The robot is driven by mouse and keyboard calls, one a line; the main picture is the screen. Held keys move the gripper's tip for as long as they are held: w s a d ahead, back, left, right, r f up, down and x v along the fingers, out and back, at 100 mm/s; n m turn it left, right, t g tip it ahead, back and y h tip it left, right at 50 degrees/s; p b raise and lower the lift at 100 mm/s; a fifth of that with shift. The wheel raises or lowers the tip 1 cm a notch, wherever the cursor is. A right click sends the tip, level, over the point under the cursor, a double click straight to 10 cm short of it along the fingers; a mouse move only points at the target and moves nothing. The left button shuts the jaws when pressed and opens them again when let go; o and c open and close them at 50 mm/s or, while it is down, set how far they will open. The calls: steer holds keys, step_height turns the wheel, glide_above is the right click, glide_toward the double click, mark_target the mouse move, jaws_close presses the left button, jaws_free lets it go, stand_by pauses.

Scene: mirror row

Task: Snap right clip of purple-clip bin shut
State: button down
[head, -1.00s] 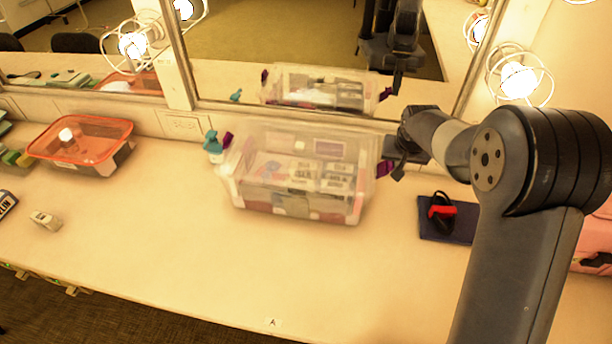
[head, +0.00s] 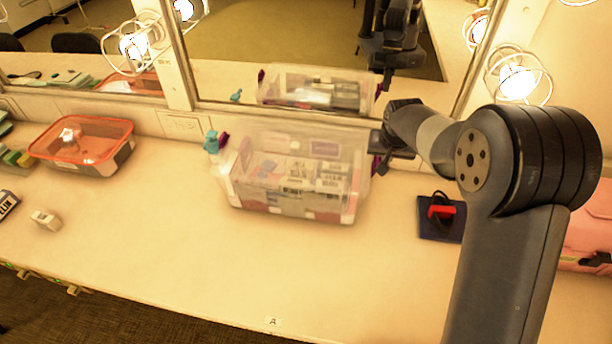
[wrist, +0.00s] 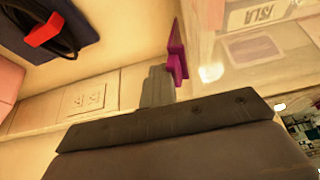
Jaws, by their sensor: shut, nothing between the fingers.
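The clear lidded bin (head: 295,207) stands on the counter below the mirror, with packages inside. My gripper (head: 383,160) is shut and empty at the bin's right end. In the wrist view its fingertips (wrist: 158,82) are right beside the clip, seemingly touching it.
A dark blue pad (head: 430,229) with a black and red item (head: 441,211) lies right of the bin. An orange-rimmed bin (head: 70,158) stands far left. The counter in front is clear.

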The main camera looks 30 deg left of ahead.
steer(key=shift+s+a+f, duration=0.25)
steer(key=shift+s+a, duration=0.05)
steer(key=shift+a, duration=0.05)
steer(key=shift+f, duration=0.1)
step_height(320, 180, up, 6)
steer(key=p, duration=0.3)
steer(key=shift+w+d+p, duration=0.3)
steer(key=shift+d+p, duration=0.05)
steer(key=shift+d, duration=0.1)
stand_by(0.5)
